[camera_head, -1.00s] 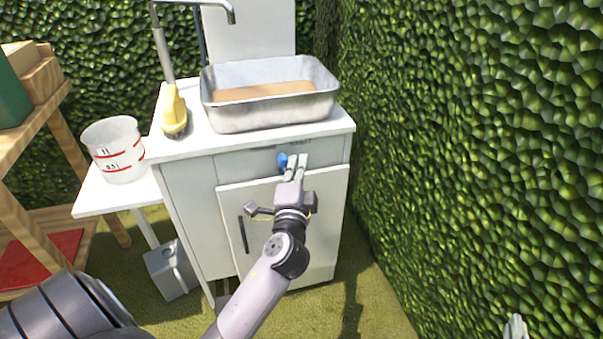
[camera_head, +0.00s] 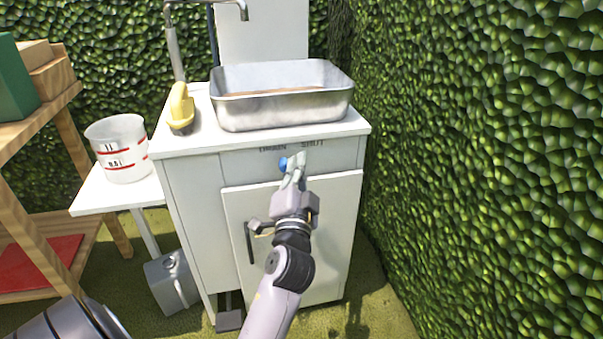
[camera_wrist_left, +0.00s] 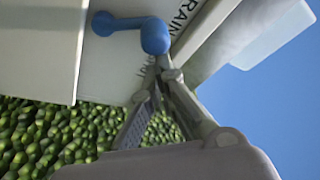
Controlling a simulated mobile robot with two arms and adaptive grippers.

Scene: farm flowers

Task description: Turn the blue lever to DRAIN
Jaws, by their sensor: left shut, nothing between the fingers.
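The blue lever (camera_head: 283,163) is on the front panel of the white sink cabinet, below the basin. In the head view only a blue part shows, just left of my left fingertips. The left wrist view shows the lever's arm and rounded ends (camera_wrist_left: 128,26). My left gripper (camera_head: 298,161) is shut and empty, with its tips (camera_wrist_left: 163,64) close beside the nearer blue end; I cannot tell whether they touch it. The DRAIN label (camera_head: 272,149) is at the left above the lever, and the SHUT label (camera_head: 313,143) is at the right. My right gripper is not in view.
A metal basin (camera_head: 240,115) and a yellow object (camera_head: 181,105) are on the cabinet top. A measuring bucket (camera_head: 120,160) stands on a side shelf at the left. A hedge (camera_head: 480,170) rises close on the right. The cabinet door (camera_head: 335,230) is below the lever.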

